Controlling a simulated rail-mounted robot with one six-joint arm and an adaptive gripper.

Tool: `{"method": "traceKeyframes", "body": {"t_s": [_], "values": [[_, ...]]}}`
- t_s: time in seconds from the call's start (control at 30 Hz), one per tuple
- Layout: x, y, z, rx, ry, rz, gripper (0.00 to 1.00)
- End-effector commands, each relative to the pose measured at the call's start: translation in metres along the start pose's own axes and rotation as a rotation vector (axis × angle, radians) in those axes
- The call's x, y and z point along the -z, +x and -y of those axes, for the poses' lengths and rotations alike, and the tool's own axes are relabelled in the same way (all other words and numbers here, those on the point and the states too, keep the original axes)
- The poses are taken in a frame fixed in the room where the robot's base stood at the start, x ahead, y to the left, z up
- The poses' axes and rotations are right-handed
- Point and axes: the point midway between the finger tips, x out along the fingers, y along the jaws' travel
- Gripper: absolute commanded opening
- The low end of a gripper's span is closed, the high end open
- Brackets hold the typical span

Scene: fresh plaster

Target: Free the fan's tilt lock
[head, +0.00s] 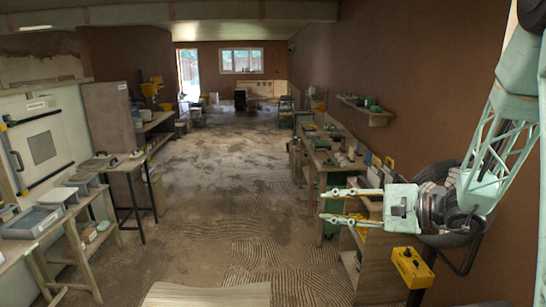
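A large round dark drum shape (452,240), which looks like the fan, stands at the right on a dark stand. My arm and wrist cover much of its front. A yellow box with dark knobs (412,267) sits low beside its stand. I cannot make out the tilt lock. My gripper (324,204) points left, away from the drum, with its two fingers spread and nothing between them. The gripper appears in front of the right-hand benches.
A long bench with tools (335,160) runs along the right wall, below a shelf (365,110). Tables (112,162) and a pale cabinet (40,150) line the left. A pale board top (207,294) is at the bottom. The middle floor is clear.

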Motion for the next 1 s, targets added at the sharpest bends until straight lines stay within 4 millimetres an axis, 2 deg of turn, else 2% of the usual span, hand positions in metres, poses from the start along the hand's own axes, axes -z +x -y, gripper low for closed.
{"method": "traceKeyframes", "body": {"t_s": [0.1, 0.4, 0.7, 1.0], "values": [[-0.03, 0.001, -0.004, -0.052, -0.032, 0.027, 0.26], [-0.097, -0.003, -0.023, -0.185, -0.109, 0.083, 0.26], [-0.155, -0.015, -0.047, -0.318, -0.195, 0.121, 0.26], [-0.204, -0.034, -0.074, -0.45, -0.286, 0.141, 0.26]]}}
